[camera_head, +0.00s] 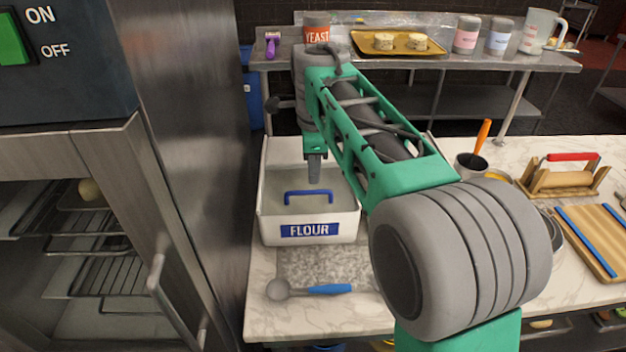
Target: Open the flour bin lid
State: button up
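The flour bin (274,230) is a white box with a blue FLOUR label on its front, standing on the marble counter left of centre. A lid (276,205) with a blue bar handle (308,196) lies on its top and looks closed. My gripper (315,178) points down above the bin, just behind the blue handle in the picture. Only a narrow side of its fingers shows, so whether they are apart is unclear. I cannot tell if it touches the lid or handle. My green and grey arm hides the bin's right rear side.
A blue-handled scoop (325,289) lies in front of the bin by a speckled slab (320,262). A tall steel oven (195,130) stands close on the left. Right of my arm are a cup (470,166) and a wooden board (590,240). A steel shelf (460,60) stands behind.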

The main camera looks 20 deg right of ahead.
aim_at(313, 191)
jog(key=f, duration=0.3)
jog(key=w+f+p, duration=0.1)
jog(key=f, duration=0.3)
jog(key=shift+w+d, duration=0.15)
jog(key=shift+w, duration=0.05)
jog(key=shift+c, duration=0.4)
grip_shut()
dwell(0.6)
